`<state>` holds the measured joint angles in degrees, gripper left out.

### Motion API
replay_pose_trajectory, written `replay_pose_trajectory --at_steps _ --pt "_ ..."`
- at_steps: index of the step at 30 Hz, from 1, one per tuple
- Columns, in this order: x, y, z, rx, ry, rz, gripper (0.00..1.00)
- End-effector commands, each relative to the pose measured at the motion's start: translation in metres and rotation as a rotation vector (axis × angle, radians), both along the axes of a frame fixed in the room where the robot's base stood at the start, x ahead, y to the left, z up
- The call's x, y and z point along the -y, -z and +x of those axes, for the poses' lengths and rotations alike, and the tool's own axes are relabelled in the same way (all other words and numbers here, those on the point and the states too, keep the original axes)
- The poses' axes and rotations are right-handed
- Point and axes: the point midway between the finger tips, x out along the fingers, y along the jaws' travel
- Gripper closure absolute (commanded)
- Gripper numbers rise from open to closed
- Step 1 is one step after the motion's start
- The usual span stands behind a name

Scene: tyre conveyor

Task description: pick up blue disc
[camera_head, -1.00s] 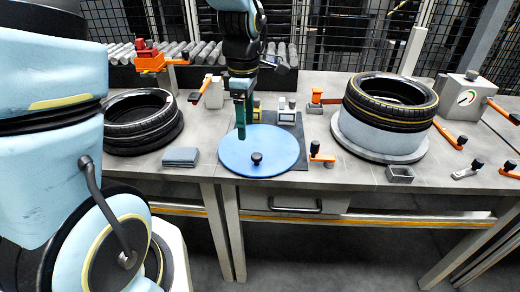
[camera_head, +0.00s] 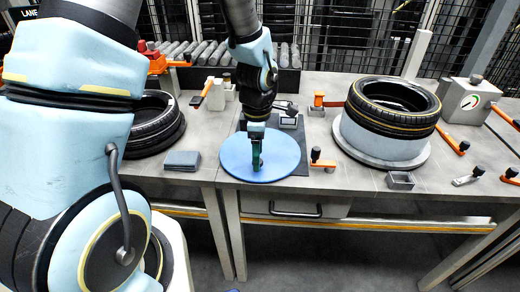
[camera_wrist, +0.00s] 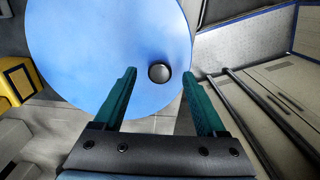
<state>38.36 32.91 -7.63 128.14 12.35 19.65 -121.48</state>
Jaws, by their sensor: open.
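The blue disc (camera_head: 235,158) lies flat on a dark mat on the table in the head view. It fills the upper left of the wrist view (camera_wrist: 85,45). A round black knob (camera_wrist: 159,72) stands on the disc. My gripper (camera_head: 257,167) points down over the disc at the knob and hides the knob in the head view. In the wrist view its two green fingers (camera_wrist: 158,80) are apart, with the knob between their tips. The fingers do not visibly touch the knob.
A tyre on a round stand (camera_head: 380,145) is at the right. Black tyres (camera_head: 155,120) are at the left, partly behind my arm. A grey block (camera_head: 182,160) lies left of the disc. An orange-handled clamp (camera_head: 320,160) stands just right of it. The table's front edge (camera_head: 300,188) is close.

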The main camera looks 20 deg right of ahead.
Motion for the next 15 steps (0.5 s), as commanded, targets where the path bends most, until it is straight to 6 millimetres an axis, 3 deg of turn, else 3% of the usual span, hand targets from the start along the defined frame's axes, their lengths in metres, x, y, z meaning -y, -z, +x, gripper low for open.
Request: replay_pose_trajectory --at_steps 4,12,15 --pt "0.000 0.013 0.000 0.000 0.000 0.000 0.27" --pt "0.000 0.016 0.000 0.001 0.000 0.000 0.27" --pt "0.000 0.016 0.000 0.001 0.000 0.000 0.37"
